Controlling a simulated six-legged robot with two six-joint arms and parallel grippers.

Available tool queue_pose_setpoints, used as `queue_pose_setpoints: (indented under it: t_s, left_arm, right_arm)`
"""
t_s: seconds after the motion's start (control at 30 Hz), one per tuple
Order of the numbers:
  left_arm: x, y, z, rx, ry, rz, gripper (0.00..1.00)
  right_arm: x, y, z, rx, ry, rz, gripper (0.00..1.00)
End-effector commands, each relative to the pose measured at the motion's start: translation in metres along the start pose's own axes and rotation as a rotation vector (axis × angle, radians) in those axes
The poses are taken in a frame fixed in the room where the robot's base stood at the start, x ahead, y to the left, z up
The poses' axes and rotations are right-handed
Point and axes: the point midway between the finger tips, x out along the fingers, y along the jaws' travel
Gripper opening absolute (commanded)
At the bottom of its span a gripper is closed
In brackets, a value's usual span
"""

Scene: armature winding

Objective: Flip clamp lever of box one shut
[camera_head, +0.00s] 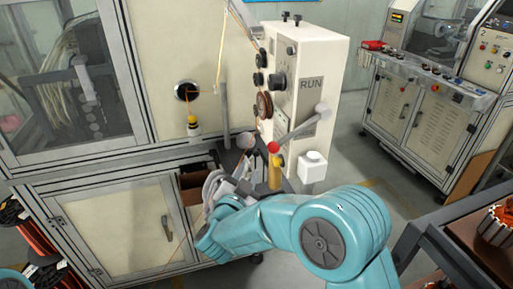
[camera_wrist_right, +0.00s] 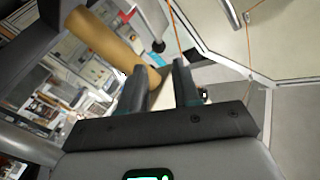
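A cream box (camera_head: 311,72) marked RUN stands on the machine's right side. A grey lever (camera_head: 300,130) with a grey ball end slants across its lower front. A red ball (camera_head: 273,147) sits above a yellow-tan handle (camera_head: 275,175). I cannot tell which of these is the clamp lever. My right gripper (camera_head: 222,188) is low beside the machine, left of the tan handle. In the right wrist view its two fingers (camera_wrist_right: 160,88) are apart, with nothing clearly held. A tan cylinder (camera_wrist_right: 105,38) reaches close to the left finger. My left gripper is not in view.
The cream machine cabinet (camera_head: 115,225) stands close on the left. A second machine (camera_head: 425,120) stands at the back right. A dark shelf (camera_head: 450,235) with a red-and-silver part is at lower right. Floor shows between them.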

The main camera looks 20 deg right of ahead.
Motion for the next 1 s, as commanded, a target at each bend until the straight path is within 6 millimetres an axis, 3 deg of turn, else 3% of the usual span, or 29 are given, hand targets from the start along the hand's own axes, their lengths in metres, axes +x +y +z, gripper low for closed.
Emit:
queue_pose_setpoints:
  t_s: [0.2, 0.4, 0.8, 0.83, 0.9, 1.0]
  left_arm:
    - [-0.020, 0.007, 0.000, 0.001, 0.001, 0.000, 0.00]
    - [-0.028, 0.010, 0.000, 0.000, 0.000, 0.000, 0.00]
    - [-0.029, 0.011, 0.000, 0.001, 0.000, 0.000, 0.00]
    - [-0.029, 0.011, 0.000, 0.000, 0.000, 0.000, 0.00]
    - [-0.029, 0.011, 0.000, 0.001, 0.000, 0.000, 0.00]
    - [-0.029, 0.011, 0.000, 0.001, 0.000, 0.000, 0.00]
  right_arm:
    - [0.053, 0.001, -0.003, 0.000, 0.001, 0.004, 0.32]
    - [0.084, 0.001, -0.002, -0.001, 0.000, 0.002, 0.32]
    - [0.096, 0.002, 0.000, -0.001, 0.000, 0.000, 0.32]
    - [0.096, 0.002, 0.000, -0.001, 0.000, 0.000, 0.25]
    - [0.096, 0.002, 0.000, -0.001, 0.000, 0.000, 0.02]
    - [0.096, 0.002, -0.001, -0.001, 0.001, 0.000, 0.00]
